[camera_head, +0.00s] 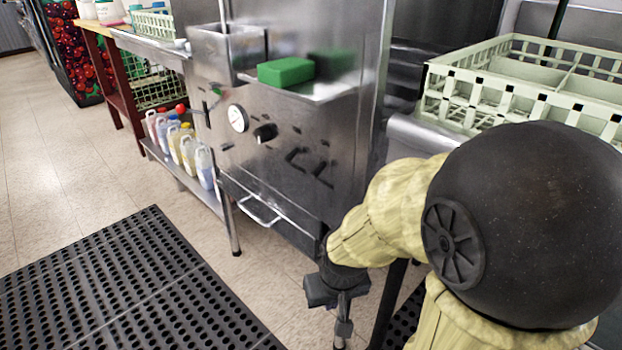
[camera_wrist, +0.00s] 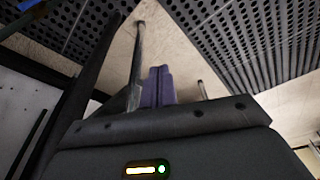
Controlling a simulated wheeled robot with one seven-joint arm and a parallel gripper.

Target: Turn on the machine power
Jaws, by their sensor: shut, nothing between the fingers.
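The stainless steel machine (camera_head: 285,170) stands at the centre of the head view. Its front panel has a round white dial (camera_head: 238,118), a black knob (camera_head: 265,133) to the right of it, and dark bracket-like shapes (camera_head: 308,160) further right. Which of these is the power control, I cannot tell. My gripper (camera_head: 343,328) hangs low in front of the machine's lower right side, below the panel and apart from it. In the wrist view its fingers (camera_wrist: 158,86) are together, with nothing held. The machine's panel is not clear in the wrist view.
A green block (camera_head: 286,71) lies on the machine's ledge. A pale dish rack (camera_head: 520,90) sits on the counter at right. Several bottles (camera_head: 183,145) stand on a low shelf at left. A perforated black mat (camera_head: 130,285) covers the floor in front; open tiles lie left.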

